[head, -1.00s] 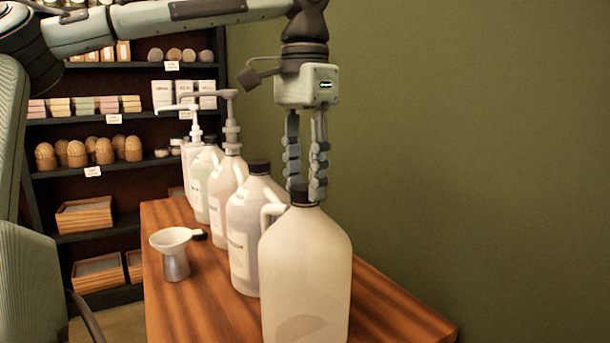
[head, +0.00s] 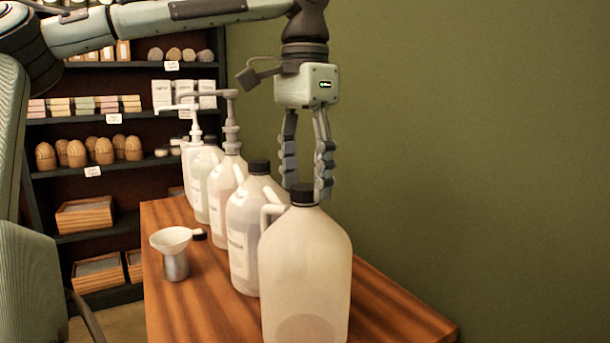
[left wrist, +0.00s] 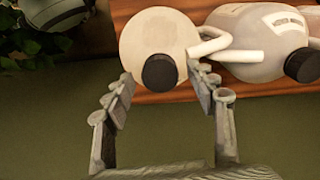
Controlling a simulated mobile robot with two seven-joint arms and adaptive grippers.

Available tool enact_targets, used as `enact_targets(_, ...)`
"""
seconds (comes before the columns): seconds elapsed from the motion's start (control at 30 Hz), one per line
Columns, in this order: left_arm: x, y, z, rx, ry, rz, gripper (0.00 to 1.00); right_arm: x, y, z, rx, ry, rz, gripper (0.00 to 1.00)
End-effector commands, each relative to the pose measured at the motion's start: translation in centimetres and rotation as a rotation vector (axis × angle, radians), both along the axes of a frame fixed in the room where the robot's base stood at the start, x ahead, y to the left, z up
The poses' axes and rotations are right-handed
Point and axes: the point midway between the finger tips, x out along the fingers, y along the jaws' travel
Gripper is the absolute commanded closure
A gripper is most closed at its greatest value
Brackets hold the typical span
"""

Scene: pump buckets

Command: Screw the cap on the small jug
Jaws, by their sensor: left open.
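The nearest jug (head: 306,265) is pale with a side handle and stands upright at the front of the wooden table. A black cap (head: 303,193) sits on its neck; the cap also shows in the left wrist view (left wrist: 160,71), over the round top of the jug (left wrist: 150,38). My left gripper (head: 307,181) points down from above. It is open, with one finger on each side of the cap. In the left wrist view, gaps show between the cap and the fingers. The cap's thread is hidden. My right gripper is not in view.
A labelled jug with a black cap (head: 256,235) stands close behind, then several bottles, some with pumps (head: 231,140). The green wall (head: 480,150) is at the right; shelves are behind.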

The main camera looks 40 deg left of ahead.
Motion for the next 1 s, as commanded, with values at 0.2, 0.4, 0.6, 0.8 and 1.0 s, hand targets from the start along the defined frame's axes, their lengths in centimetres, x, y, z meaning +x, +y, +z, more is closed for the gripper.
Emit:
enact_targets(0.2,-0.03,0.03,0.11,0.003,-0.001,0.341,0.43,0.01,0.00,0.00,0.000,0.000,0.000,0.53)
enact_targets(0.4,-0.02,0.02,0.11,0.003,-0.002,0.738,0.43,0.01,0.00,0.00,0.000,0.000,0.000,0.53)
enact_targets(0.6,-0.01,0.02,0.12,0.001,-0.002,1.117,0.43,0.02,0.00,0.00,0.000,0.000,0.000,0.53)
enact_targets(0.8,-0.01,0.00,0.08,0.000,0.000,1.285,0.43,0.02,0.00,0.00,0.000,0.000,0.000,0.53)
enact_targets(1.0,0.00,0.00,0.08,0.000,0.000,1.287,0.46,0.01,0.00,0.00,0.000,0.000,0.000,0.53)
